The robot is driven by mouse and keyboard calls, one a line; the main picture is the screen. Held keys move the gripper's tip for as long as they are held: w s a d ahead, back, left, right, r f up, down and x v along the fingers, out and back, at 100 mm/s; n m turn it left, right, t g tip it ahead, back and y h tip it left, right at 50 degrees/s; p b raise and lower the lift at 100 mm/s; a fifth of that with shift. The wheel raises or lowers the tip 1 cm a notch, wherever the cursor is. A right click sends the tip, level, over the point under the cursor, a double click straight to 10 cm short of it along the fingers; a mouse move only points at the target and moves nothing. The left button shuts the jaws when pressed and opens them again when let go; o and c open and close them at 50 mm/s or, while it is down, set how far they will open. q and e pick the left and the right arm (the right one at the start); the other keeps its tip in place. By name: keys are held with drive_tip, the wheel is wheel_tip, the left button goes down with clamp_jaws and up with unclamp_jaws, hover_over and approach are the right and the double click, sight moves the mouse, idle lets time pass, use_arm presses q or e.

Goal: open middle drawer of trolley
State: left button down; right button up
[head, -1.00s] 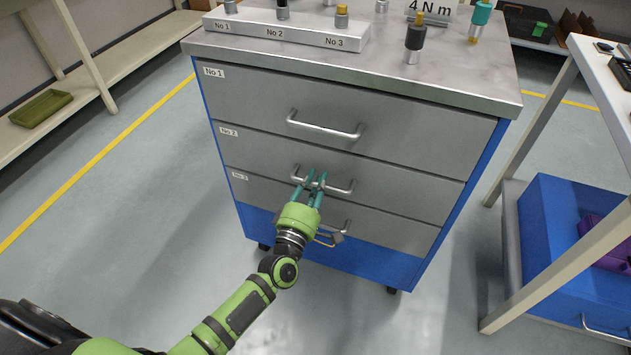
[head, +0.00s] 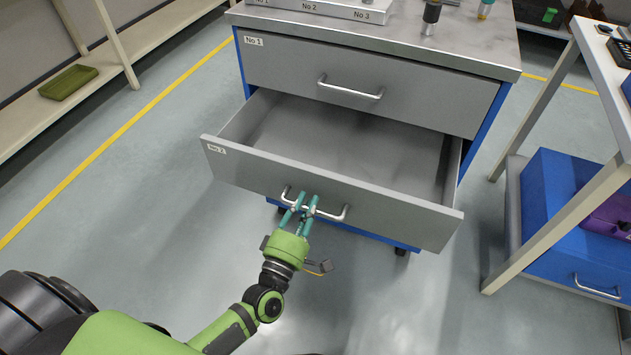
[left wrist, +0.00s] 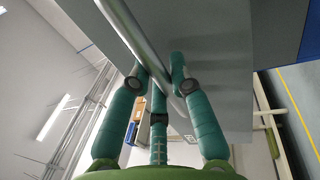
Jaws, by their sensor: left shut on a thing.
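The trolley (head: 400,38) is a blue and grey cabinet with a metal top. Its middle drawer (head: 240,168), labelled No 2, stands pulled far out, and its inside looks empty. My left gripper (head: 303,205) is shut on the drawer's bar handle (head: 335,214), near the handle's middle. In the left wrist view the teal fingers (left wrist: 165,88) close around the metal bar (left wrist: 128,32) in front of the grey drawer front (left wrist: 222,60). The top drawer (head: 430,92), labelled No 1, is shut. The bottom drawer is hidden behind the middle one. My right gripper is not in view.
A white-topped table (head: 560,105) with a blue drawer unit (head: 560,190) under it stands at the right. A shelf with a green tray (head: 68,83) is at the left. The floor (head: 140,215) left of the trolley is clear.

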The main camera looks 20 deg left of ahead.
use_arm(q)
drive_tip(key=s, duration=0.6)
drive_tip(key=shift+s+a+p, duration=0.15)
drive_tip(key=shift+s+p, duration=0.25)
drive_tip(key=shift+p, duration=0.05)
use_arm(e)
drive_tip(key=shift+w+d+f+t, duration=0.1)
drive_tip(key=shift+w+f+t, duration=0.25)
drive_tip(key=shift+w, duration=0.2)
use_arm(q)
drive_tip(key=c, duration=1.1)
unclamp_jaws()
drive_tip(key=s, duration=0.4)
drive_tip(key=s+f, duration=0.1)
drive_tip(key=s, duration=0.3)
drive_tip(key=s+f, duration=0.1)
drive_tip(key=s, duration=0.2)
drive_tip(key=shift+s+a+f, duration=0.15)
drive_tip(key=shift+s+a, duration=0.05)
drive_tip(key=shift+s, duration=0.2)
